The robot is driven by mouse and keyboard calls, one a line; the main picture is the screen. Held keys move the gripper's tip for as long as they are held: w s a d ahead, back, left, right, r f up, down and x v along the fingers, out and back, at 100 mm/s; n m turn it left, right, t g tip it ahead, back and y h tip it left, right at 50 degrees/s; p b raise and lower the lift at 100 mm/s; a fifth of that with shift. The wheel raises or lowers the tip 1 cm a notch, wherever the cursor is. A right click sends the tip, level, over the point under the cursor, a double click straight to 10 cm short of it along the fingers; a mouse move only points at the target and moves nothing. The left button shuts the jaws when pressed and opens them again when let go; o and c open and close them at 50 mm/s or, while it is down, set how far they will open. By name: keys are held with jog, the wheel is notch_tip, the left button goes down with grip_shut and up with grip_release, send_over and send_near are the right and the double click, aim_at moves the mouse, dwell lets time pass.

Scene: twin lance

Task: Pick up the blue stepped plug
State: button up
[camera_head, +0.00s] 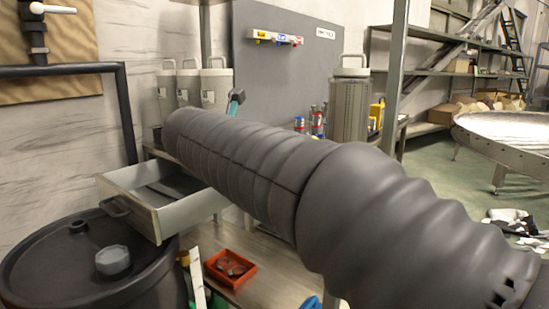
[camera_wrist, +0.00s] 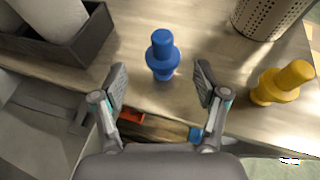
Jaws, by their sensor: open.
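The blue stepped plug (camera_wrist: 162,56) stands upright on a wooden table top (camera_wrist: 220,50) in the wrist view. My gripper (camera_wrist: 161,82) is open, with one finger to the left of the plug and one to the right. The plug appears just beyond the fingertips, roughly centred between them, and nothing is held. In the head view my arm crosses the middle of the picture, and I cannot make out the blue plug there. A tip of my gripper (camera_head: 236,101) shows behind the arm.
In the wrist view a yellow stepped plug (camera_wrist: 283,82) stands to the right. A perforated metal container (camera_wrist: 268,18) is at the upper right. A dark tray (camera_wrist: 88,45) holding pale cylinders is at the upper left. The head view shows an open drawer (camera_head: 182,212) and a black drum (camera_head: 60,265).

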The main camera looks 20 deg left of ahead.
jog(key=shift+x, duration=2.9)
jog(key=shift+d, duration=0.15)
jog(key=c, duration=1.1)
